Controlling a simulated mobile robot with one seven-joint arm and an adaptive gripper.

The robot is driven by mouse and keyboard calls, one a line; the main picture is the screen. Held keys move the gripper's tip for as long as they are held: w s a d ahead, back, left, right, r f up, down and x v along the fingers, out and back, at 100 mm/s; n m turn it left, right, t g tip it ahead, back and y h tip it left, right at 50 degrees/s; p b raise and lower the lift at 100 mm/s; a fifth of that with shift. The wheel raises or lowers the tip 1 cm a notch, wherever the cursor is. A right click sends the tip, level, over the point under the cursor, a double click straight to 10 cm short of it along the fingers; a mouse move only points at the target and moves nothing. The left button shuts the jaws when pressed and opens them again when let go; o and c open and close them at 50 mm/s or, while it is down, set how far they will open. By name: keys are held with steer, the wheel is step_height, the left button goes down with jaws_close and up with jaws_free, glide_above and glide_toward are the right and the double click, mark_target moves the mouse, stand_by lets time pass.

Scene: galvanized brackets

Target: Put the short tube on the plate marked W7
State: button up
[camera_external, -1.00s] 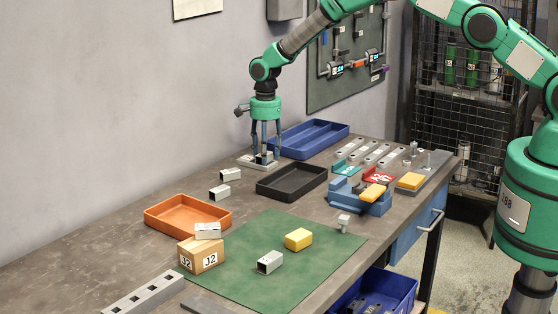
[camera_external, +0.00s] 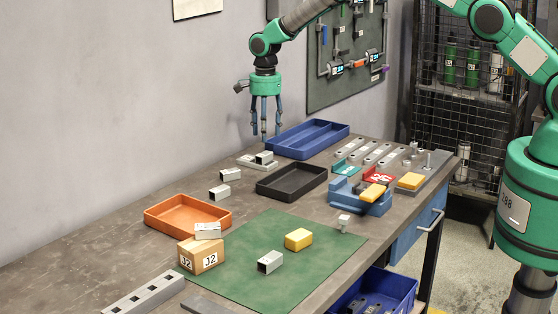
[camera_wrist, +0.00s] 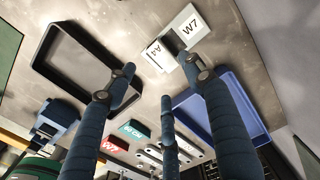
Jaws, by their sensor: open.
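A light plate (camera_external: 245,162) lies flat on the bench. In the wrist view the plate (camera_wrist: 203,33) bears a large W7 label. A short square grey tube (camera_external: 264,157) rests on the plate, its dark end also showing in the wrist view (camera_wrist: 172,42). A finger partly hides it there. My gripper (camera_external: 264,138) is open, points down, and is empty above the plate and tube, with a gap below the fingertips.
A black tray (camera_external: 291,193) and a blue divided tray (camera_external: 300,153) stand close to the plate. Other square tubes (camera_external: 230,174) (camera_external: 219,192) lie towards the orange tray (camera_external: 160,226). A red piece (camera_wrist: 112,174) also carries a W7 label.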

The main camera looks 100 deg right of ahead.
steer(key=shift+r, duration=2.25)
